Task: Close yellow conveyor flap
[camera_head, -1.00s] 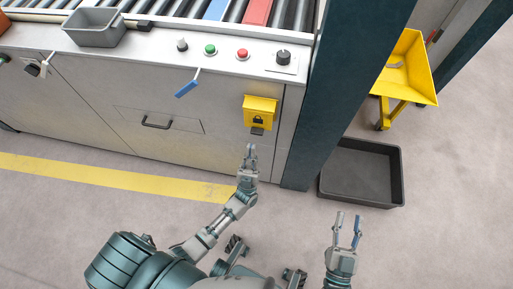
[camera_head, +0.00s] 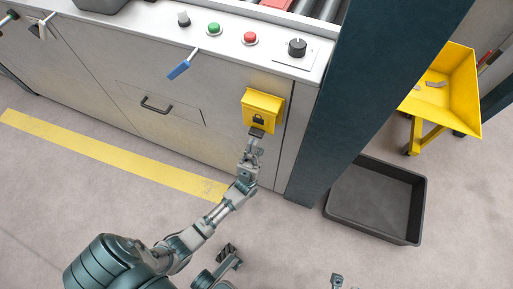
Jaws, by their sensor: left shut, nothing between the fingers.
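The yellow flap (camera_head: 262,108) is on the front panel of the grey conveyor cabinet, near its right end. It bears a dark padlock mark, and a small dark tab (camera_head: 257,132) sticks out at its lower edge. My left gripper (camera_head: 256,141) is shut and empty, with its fingertips right at or just below the tab; I cannot tell whether they touch. My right gripper (camera_head: 337,280) shows only as a fingertip at the bottom edge, so its opening is hidden.
A green button (camera_head: 214,28), a red button (camera_head: 250,38) and a black knob (camera_head: 297,47) sit on the cabinet ledge. A blue-handled lever (camera_head: 180,69) is left of the flap. A dark post (camera_head: 377,80), an empty black bin (camera_head: 380,200) and a yellow cart (camera_head: 447,90) stand right.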

